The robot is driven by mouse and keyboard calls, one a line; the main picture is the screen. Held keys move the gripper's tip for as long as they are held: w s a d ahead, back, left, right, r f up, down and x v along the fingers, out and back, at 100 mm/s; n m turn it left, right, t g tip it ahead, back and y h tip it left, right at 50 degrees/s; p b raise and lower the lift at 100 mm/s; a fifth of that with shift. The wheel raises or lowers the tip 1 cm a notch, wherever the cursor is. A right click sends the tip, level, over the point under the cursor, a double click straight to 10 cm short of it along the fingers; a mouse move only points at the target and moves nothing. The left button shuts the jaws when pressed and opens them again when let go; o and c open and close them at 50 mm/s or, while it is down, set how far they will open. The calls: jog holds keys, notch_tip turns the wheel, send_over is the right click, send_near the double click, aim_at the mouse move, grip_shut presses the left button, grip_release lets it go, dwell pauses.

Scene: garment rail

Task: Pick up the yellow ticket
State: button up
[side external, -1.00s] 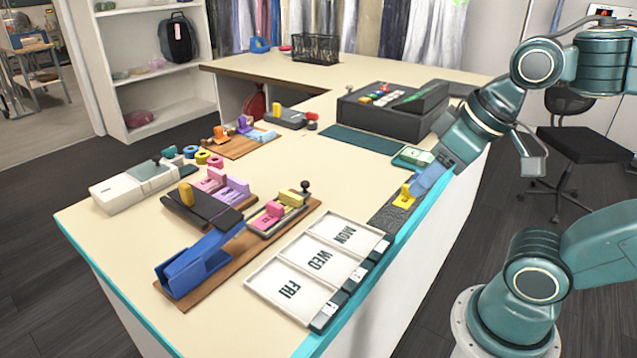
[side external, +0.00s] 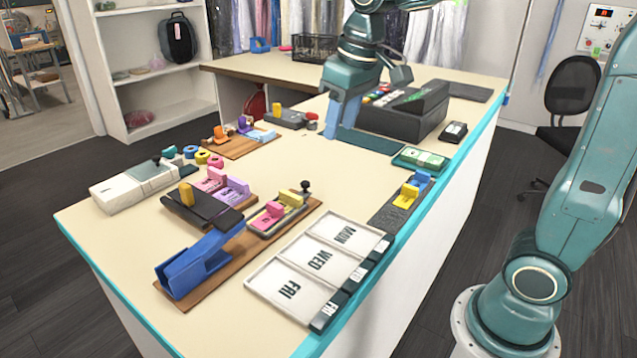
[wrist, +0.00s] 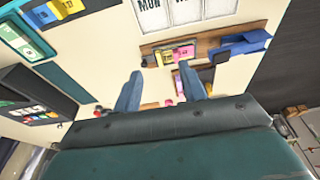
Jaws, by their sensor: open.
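A yellow ticket (side external: 407,196) stands on a grey mat near the counter's right edge, beside a blue ticket (side external: 421,181). The wrist view shows this yellow ticket (wrist: 60,8) at its top left. Another yellow piece (side external: 291,200) sits by a pink piece (side external: 274,210) on a small tray on the wooden board; the wrist view shows that yellow piece (wrist: 164,58) too. My gripper (side external: 339,130) is over the counter by the dark green mat, left of and behind the grey mat. In the wrist view my gripper's (wrist: 159,70) blue fingers are apart with nothing held between them.
A white tray marked MON, WED and FRI (side external: 266,273) lies at the front. A blue stapler-like tool (side external: 195,266) is on the wooden board. A green-and-white holder (side external: 420,158) is near the right edge. The middle counter is clear.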

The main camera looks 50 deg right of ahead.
jog(key=w+d+f+g, duration=0.1)
jog(key=w+f, duration=0.1)
jog(key=w, duration=0.6)
jog(key=g, duration=0.2)
send_over(289, 194)
notch_tip(289, 194, down, 6)
jog(key=shift+w+d+r, duration=0.1)
jog(key=shift+r, duration=0.05)
jog(key=shift+f, duration=4.3)
jog(key=shift+f, duration=2.6)
grip_shut()
